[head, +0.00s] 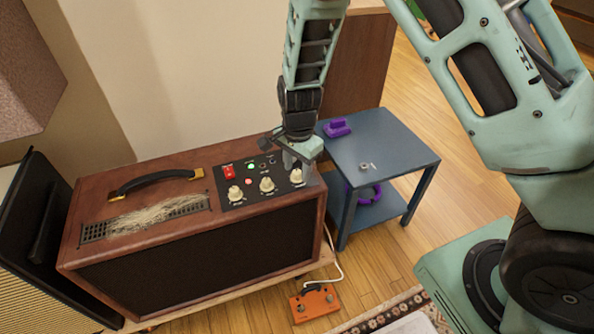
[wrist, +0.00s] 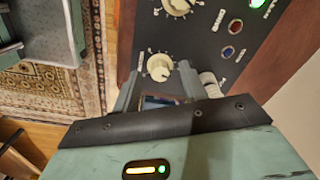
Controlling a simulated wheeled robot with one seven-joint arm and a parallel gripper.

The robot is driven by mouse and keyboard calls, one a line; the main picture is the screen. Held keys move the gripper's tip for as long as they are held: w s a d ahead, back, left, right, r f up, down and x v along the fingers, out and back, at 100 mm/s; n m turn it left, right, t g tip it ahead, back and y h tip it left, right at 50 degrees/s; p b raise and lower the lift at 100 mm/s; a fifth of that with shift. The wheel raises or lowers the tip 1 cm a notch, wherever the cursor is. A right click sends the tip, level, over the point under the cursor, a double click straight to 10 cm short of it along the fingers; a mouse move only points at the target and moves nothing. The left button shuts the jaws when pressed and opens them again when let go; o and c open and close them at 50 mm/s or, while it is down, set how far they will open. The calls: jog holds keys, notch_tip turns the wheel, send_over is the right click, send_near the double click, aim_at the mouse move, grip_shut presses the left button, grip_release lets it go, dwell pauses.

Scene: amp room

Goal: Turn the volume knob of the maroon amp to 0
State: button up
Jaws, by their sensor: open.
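The maroon amp (head: 190,255) stands at the left with a black control panel (head: 235,200) on its top. Three cream knobs line the panel's front edge: a left knob (head: 235,194), a middle knob (head: 267,185) and a right knob (head: 296,176). Their labels are too small to read, so I cannot tell which is volume. My gripper (head: 297,160) is open, pointing down over the right knob. In the wrist view, the right knob (wrist: 159,67) shows just beyond the gap between my fingers (wrist: 158,88); contact is unclear. The middle knob (wrist: 177,5) is at the top edge.
A red switch (head: 229,172) and a green light (head: 251,166) sit behind the knobs. A black handle (head: 152,182) is on the amp's top. A blue-grey side table (head: 390,150) with a purple object (head: 337,127) stands right. An orange pedal (head: 315,303) lies on the floor.

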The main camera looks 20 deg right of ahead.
jog(key=shift+f, duration=0.25)
grip_shut()
